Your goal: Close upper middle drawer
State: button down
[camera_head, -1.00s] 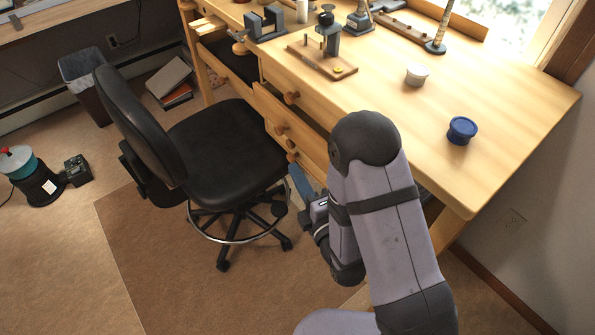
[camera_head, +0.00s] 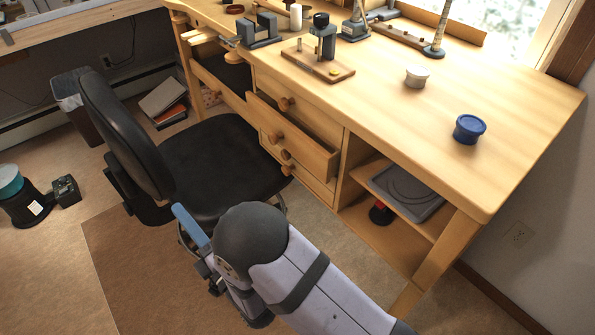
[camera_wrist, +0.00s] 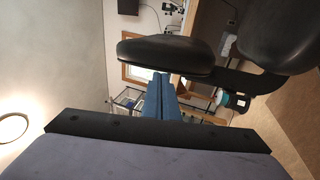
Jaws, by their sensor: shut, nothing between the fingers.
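The wooden workbench has a stack of drawers with round knobs. The upper middle drawer (camera_head: 300,143), just below the closed top drawer (camera_head: 305,108), is pulled out, and its dark inside shows above its front panel. Its knob (camera_head: 276,138) faces the chair. My gripper (camera_head: 188,222) is away from the drawer, lower left of it, in front of the chair seat. In the wrist view the blue fingers (camera_wrist: 160,95) are together and empty. The drawer does not show clearly in the wrist view.
A black swivel chair (camera_head: 215,165) stands left of the drawers, close to my gripper. Another drawer (camera_head: 220,82) further left also stands open. The bench top holds a blue tub (camera_head: 469,129) and a white tub (camera_head: 417,76). Open floor lies in front of the shelves.

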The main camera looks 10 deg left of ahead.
aim_at(309, 156)
jog(key=w+d+r+m+t+h+b, duration=0.1)
jog(key=w+r+m+t+h, duration=0.35)
jog(key=m+h, duration=0.5)
jog(key=w+d+r+m+t+h, duration=0.1)
jog(key=w+r+m+t+h, duration=0.35)
jog(key=m, duration=0.85)
jog(key=s+d+f+m+g+h, duration=0.1)
jog(key=d+f+m+g+h, duration=0.2)
jog(key=m+h, duration=0.4)
jog(key=s+d+f+m+g+h, duration=0.2)
jog(key=d+m+g+h, duration=0.4)
jog(key=m, duration=2)
jog(key=shift+d+f+g+h, duration=0.3)
jog(key=shift+d+f+h, duration=0.1)
jog(key=shift+d+h, duration=0.75)
jog(key=shift+w+d, duration=0.1)
jog(key=shift+w, duration=0.05)
jog(key=p+x, duration=0.1)
jog(key=x, duration=1.2)
jog(key=shift+w+d+f, duration=0.1)
jog(key=shift+w+d, duration=0.1)
jog(key=shift+d, duration=0.1)
